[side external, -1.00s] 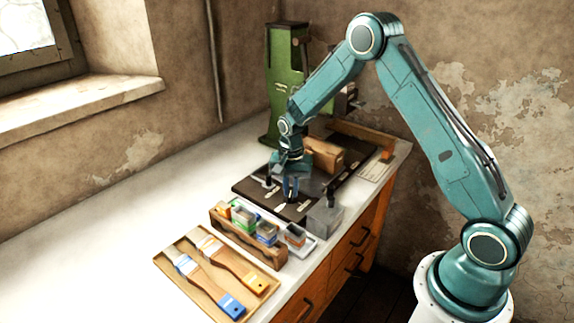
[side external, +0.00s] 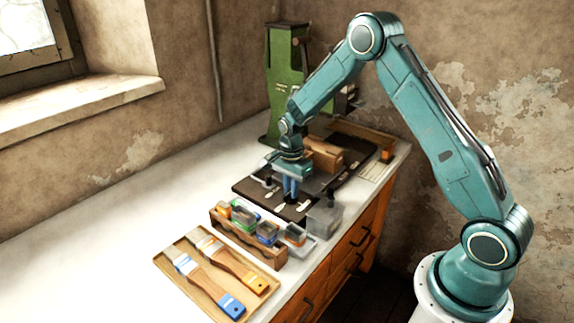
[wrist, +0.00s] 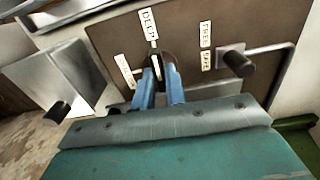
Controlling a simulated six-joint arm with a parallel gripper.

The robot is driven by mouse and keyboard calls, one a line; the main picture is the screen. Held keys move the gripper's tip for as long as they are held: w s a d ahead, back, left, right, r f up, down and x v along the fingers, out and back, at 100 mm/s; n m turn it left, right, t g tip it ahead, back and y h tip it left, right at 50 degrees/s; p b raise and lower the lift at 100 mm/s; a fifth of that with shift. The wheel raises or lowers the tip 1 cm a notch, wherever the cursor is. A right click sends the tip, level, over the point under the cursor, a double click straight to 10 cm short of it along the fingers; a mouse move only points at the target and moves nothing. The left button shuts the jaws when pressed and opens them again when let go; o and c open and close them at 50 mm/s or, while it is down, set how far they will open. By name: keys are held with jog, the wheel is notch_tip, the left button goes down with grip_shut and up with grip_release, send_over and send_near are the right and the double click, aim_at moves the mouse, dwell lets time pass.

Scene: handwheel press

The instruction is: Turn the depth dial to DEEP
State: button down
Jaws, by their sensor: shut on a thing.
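The depth dial (wrist: 157,66) is a dark round knob with a pale pointer line, set on a dark brown panel. The DEEP label (wrist: 148,22) sits just above it in the wrist view, and the pale line points up towards that label. Another white label (wrist: 124,71) stands left of the dial, its words too small to read. My gripper (wrist: 158,82) has blue fingers shut on the dial, one on each side. In the side view my gripper (side external: 290,194) reaches down to the panel (side external: 248,187); the dial is hidden there.
A black knob (wrist: 238,63) stands right of the dial beside a further label (wrist: 206,46). A grey clear box (side external: 323,218) is near the front edge. A wooden rack of small tubs (side external: 267,250) and a brush tray (side external: 172,264) lie in front. The green press (side external: 287,85) stands behind.

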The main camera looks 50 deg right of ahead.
jog(key=shift+r, duration=0.1)
jog(key=c, duration=1.4)
grip_release()
jog(key=shift+c, duration=0.2)
notch_tip(320, 180, up, 14)
